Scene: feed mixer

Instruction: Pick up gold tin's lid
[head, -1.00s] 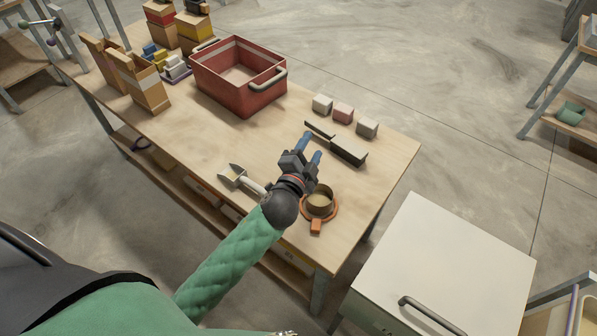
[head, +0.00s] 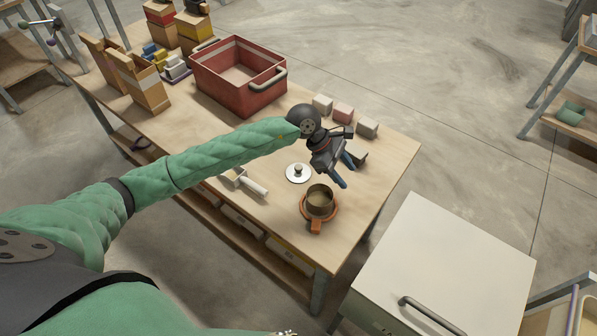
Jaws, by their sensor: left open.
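A round silver lid with a dark knob (head: 298,173) lies flat on the table, left of my left gripper. The gold-brown tin (head: 320,198) stands open-topped in an orange ring holder with a handle, near the table's front right. My left gripper (head: 344,173) is open and empty, its blue fingers pointing down and right, above the table behind the tin. My right gripper is not in view.
A white-handled scoop (head: 247,182) lies left of the lid. Three small blocks (head: 343,113) stand at the far right edge. A red crate (head: 238,95) and cardboard boxes (head: 140,82) fill the back left. A white cabinet (head: 445,262) stands right of the table.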

